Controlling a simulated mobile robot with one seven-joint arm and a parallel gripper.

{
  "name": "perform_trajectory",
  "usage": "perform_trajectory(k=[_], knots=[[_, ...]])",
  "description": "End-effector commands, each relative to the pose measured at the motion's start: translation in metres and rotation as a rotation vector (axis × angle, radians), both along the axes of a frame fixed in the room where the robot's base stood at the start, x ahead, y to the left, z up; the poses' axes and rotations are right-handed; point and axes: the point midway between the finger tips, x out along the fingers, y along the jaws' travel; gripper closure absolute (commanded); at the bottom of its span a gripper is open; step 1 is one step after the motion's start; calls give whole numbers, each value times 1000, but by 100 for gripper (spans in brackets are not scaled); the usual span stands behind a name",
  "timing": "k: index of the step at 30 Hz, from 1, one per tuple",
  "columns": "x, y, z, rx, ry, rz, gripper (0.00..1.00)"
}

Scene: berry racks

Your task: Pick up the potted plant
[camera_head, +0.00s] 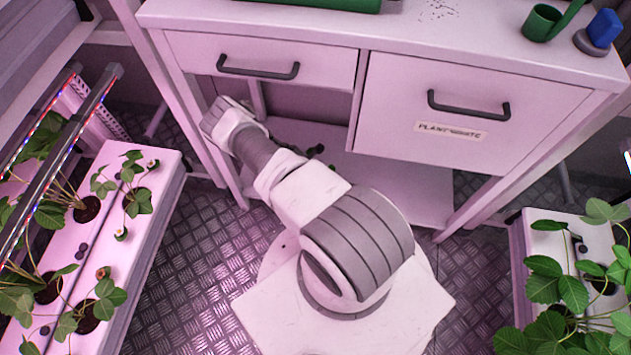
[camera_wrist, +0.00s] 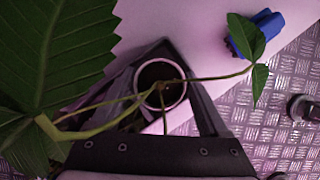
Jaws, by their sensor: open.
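In the wrist view, the potted plant has a round pot (camera_wrist: 160,84) with a pale rim and dark inside, seen from above. Long green stems rise from it to a large leaf (camera_wrist: 60,50) at upper left and smaller leaves at upper right. The leaves hide part of my gripper's left side. My gripper (camera_wrist: 165,66) is open, with its grey fingers on either side of the pot. I cannot tell whether they touch it.
A white workbench (camera_head: 500,45) with two drawers stands over the white lower shelf (camera_head: 400,185). A blue object (camera_wrist: 256,34) lies near the shelf edge. Plant racks stand left (camera_head: 150,190) and right (camera_head: 525,235). Patterned metal floor (camera_head: 190,270) lies between them.

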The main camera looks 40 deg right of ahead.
Motion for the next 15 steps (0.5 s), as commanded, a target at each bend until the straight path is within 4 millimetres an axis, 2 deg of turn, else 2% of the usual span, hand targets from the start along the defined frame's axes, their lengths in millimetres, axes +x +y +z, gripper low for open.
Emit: perform_trajectory(k=[4,15], knots=[[0,0,1,0,0,0,24],[0,0,1,0,0,0,89]])
